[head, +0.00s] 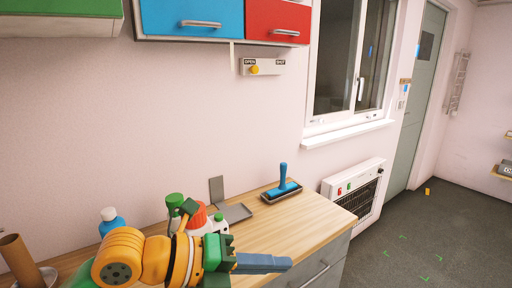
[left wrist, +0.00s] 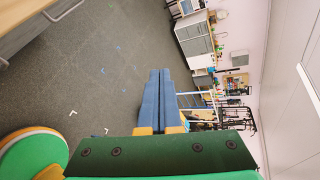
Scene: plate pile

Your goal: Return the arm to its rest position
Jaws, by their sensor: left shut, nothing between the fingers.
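My left gripper (head: 264,263) comes in from the bottom left of the head view, with an orange and green arm. Its blue-grey fingers point right, above the front part of the wooden counter (head: 312,222). The fingers are closed together with nothing between them. The left wrist view shows the same shut fingers (left wrist: 160,98) pointing away over the grey floor (left wrist: 110,70). My right gripper is not in view.
On the counter are a blue-handled tool in a dark tray (head: 283,190), a grey metal piece (head: 236,212), a blue bottle (head: 111,222) and a brown tube (head: 18,262). A white heater (head: 352,193) stands right of the counter. The floor (head: 420,235) at right is open.

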